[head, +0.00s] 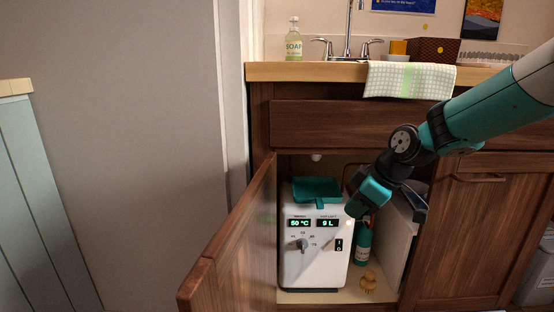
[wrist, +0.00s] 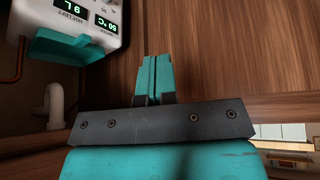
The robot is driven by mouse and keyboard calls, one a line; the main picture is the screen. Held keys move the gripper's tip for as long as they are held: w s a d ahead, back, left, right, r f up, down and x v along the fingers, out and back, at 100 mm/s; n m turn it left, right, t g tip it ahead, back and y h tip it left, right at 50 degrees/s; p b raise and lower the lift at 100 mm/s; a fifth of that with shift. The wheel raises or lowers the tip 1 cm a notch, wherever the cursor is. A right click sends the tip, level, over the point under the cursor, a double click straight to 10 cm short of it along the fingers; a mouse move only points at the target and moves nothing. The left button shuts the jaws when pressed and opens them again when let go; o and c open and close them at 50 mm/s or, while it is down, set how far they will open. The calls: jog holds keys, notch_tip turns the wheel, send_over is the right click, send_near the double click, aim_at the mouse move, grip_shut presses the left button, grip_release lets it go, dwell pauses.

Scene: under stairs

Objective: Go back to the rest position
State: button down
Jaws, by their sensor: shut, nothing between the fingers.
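My gripper (head: 354,208) is in front of the open cupboard under the sink, at the right front of a white water heater (head: 312,268). In the wrist view my gripper (wrist: 155,62) shows its two teal fingers shut together with nothing between them. The heater's displays read 50 °C and 9 L, and a dial and a dark switch sit below them. The heater also shows at the upper left of the wrist view (wrist: 88,12). A teal dustpan-like piece (head: 317,190) lies on top of the heater.
The cupboard door (head: 235,250) stands open to the left. Above are the countertop (head: 310,72), a soap bottle (head: 293,42) and a hanging towel (head: 410,80). A closed cupboard door (head: 465,240) is at right.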

jog(key=s+a+r+m+g+p, duration=0.1)
jog(key=s+r+m, duration=0.15)
jog(key=s, duration=0.75)
jog(key=s+a+r+m+g+p, duration=0.15)
jog(key=s+r, duration=0.25)
jog(key=s, duration=0.7)
jog(key=s+r+m+g+p, duration=0.1)
jog(key=s+r+p, duration=0.15)
jog(key=s, duration=0.75)
notch_tip(320, 180, up, 39)
jog(key=p, duration=3.7)
jog(key=shift+a+f+m+h, duration=0.2)
jog(key=shift+m+h, duration=0.1)
jog(key=shift+h, duration=0.1)
